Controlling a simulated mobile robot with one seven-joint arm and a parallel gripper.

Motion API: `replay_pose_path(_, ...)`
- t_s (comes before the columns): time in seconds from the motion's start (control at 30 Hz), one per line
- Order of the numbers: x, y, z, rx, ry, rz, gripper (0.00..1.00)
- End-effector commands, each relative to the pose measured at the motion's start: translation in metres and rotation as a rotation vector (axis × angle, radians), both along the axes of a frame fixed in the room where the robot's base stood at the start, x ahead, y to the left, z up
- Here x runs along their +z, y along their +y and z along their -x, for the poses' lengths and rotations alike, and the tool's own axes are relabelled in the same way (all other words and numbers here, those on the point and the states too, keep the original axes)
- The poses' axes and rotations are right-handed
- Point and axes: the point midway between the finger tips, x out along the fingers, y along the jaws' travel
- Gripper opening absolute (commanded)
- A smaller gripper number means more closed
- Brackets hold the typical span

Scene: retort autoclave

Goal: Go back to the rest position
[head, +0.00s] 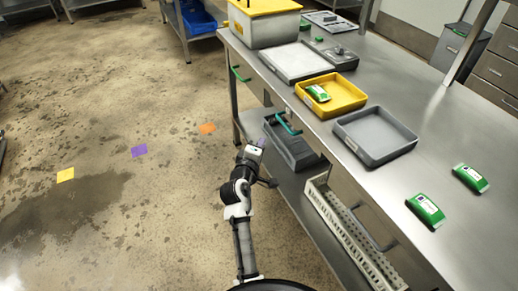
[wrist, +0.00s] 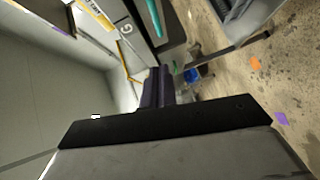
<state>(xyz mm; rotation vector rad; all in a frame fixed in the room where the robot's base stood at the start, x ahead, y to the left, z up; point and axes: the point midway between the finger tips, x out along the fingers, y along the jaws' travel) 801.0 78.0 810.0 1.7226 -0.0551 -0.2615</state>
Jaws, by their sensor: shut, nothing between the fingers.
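My gripper (head: 262,143) is at the end of my arm, beside the front edge of the steel table (head: 420,126) and lower than its top in the head view. In the wrist view the fingers of my gripper (wrist: 157,88) are together with nothing between them.
A yellow tray (head: 352,92) holding a green pouch, a grey tray (head: 384,150), and two green pouches (head: 427,209) (head: 470,178) are on the table. A perforated rack (head: 345,235) is below. The floor at left is open, with yellow, purple and orange markers (head: 66,174) (head: 139,151) (head: 207,128).

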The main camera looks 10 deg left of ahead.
Motion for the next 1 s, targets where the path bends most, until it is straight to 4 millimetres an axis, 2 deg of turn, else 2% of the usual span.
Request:
replay_pose_path(0.3,0.003,0.003,0.007,0.004,-0.004,-0.004,0.00)
replay_pose_path(0.37,0.012,0.011,0.006,0.025,-0.025,-0.024,0.00)
replay_pose_path(0.47,0.042,0.040,0.006,0.097,-0.097,-0.098,0.00)
replay_pose_path(0.57,0.092,0.086,0.012,0.221,-0.207,-0.221,0.00)
replay_pose_path(0.63,0.133,0.121,0.023,0.326,-0.290,-0.327,0.00)
replay_pose_path(0.77,0.208,0.178,0.059,0.533,-0.429,-0.526,0.00)
replay_pose_path(0.8,0.231,0.192,0.074,0.599,-0.469,-0.589,0.00)
replay_pose_path(0.87,0.265,0.213,0.099,0.702,-0.523,-0.684,0.00)
replay_pose_path(1.0,0.339,0.247,0.169,0.957,-0.633,-0.913,0.00)
